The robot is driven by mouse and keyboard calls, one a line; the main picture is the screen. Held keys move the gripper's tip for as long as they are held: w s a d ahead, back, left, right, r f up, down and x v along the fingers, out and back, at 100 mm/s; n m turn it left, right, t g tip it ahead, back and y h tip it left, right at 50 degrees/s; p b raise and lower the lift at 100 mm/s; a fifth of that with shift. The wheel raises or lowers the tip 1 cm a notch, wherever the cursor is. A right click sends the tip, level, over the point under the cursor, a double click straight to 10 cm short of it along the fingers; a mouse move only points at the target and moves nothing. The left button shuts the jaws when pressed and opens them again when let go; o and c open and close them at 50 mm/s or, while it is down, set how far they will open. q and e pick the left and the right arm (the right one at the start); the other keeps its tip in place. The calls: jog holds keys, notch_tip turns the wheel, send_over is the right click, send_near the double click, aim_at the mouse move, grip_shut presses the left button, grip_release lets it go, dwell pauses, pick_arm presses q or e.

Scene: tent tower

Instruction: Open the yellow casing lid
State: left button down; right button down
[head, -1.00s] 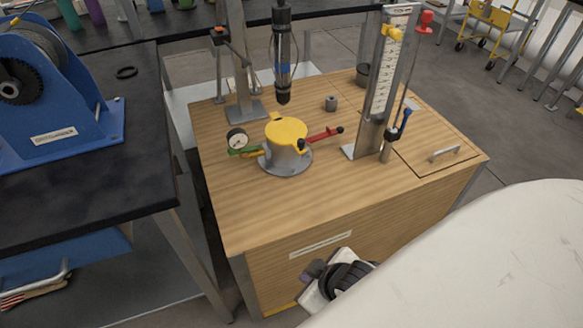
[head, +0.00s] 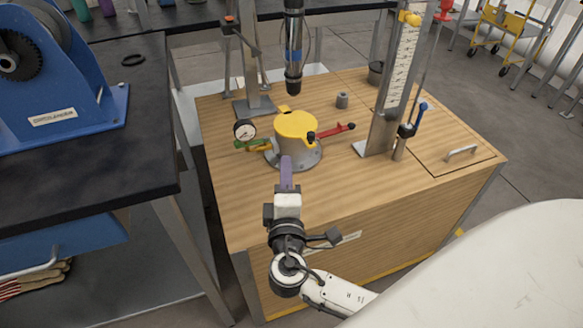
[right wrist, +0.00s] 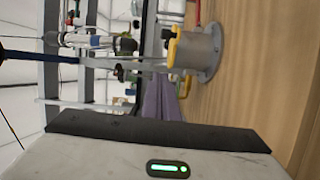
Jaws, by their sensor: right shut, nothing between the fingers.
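The yellow casing lid (head: 296,125) lies closed on top of a grey flanged casing (head: 299,152) on the wooden bench. In the right wrist view the lid (right wrist: 172,50) shows edge-on against the grey casing (right wrist: 200,52). My right gripper (head: 286,162) is shut and empty, its purple fingers pointing at the casing's near side, just below the lid. Whether the fingertips touch the casing cannot be told. In the right wrist view the purple fingers (right wrist: 163,100) lie just in front of the casing. My left gripper is not in view.
A red-handled valve (head: 335,131) is right of the casing, a gauge (head: 244,131) left of it. A black cylindrical tool (head: 293,50) hangs above and behind. A scaled metal column (head: 397,75) stands at right. The bench's front top is mostly clear.

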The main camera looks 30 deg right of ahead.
jog(key=w+d, duration=0.5)
jog(key=d, duration=0.2)
jog(key=shift+d+f, duration=0.2)
jog(key=shift+d, duration=0.2)
jog(key=shift+s+d, duration=0.1)
